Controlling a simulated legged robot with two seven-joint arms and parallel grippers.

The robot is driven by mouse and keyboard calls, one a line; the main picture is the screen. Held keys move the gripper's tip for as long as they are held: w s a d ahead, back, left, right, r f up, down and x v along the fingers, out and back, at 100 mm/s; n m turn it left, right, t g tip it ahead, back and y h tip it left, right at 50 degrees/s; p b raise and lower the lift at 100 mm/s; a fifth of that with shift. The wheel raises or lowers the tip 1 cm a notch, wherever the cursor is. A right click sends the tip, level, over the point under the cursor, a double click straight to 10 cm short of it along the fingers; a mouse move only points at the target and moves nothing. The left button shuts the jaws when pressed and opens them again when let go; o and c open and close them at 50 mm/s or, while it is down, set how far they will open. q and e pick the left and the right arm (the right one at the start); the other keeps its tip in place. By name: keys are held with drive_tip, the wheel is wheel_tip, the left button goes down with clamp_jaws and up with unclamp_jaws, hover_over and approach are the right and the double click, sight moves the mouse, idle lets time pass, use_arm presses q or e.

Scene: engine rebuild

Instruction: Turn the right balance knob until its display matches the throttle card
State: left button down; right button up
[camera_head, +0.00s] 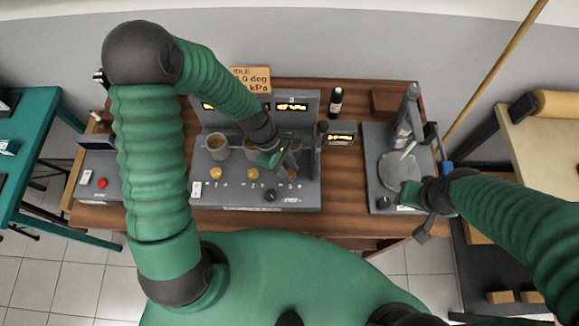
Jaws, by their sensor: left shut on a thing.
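The grey console (240,197) on the wooden bench has a row of knobs on its front. Two yellow knobs show, one at the left (215,172) and one in the middle (253,174). My left gripper (286,166) is over the right end of this row, shut on what seems to be the right balance knob, which its fingers mostly hide. A lit display (292,106) stands above it, its digits too small to read.
A grey stand with a round plate (399,170) is at the bench's right. A small lit display (340,139), a dark bottle (336,101) and a brown box (385,103) are near the back. A box with a red button (102,183) is at the left.

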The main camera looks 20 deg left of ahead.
use_arm(q)
drive_tip(key=shift+w+r+m+g+y+p, duration=0.1)
drive_tip(key=shift+m+g+p, duration=0.15)
drive_tip(key=shift+m, duration=0.5)
drive_tip(key=shift+w+f+m+g+y+p, duration=0.1)
drive_tip(key=shift+m+g+p, duration=0.2)
drive_tip(key=shift+m, duration=0.5)
drive_tip(key=shift+w+r+m+g+y+p, duration=0.1)
drive_tip(key=shift+m+g+p, duration=0.15)
drive_tip(key=shift+m, duration=0.5)
drive_tip(key=c, duration=1.1)
unclamp_jaws()
drive_tip(key=shift+o, duration=0.2)
drive_tip(key=shift+s+a, duration=0.1)
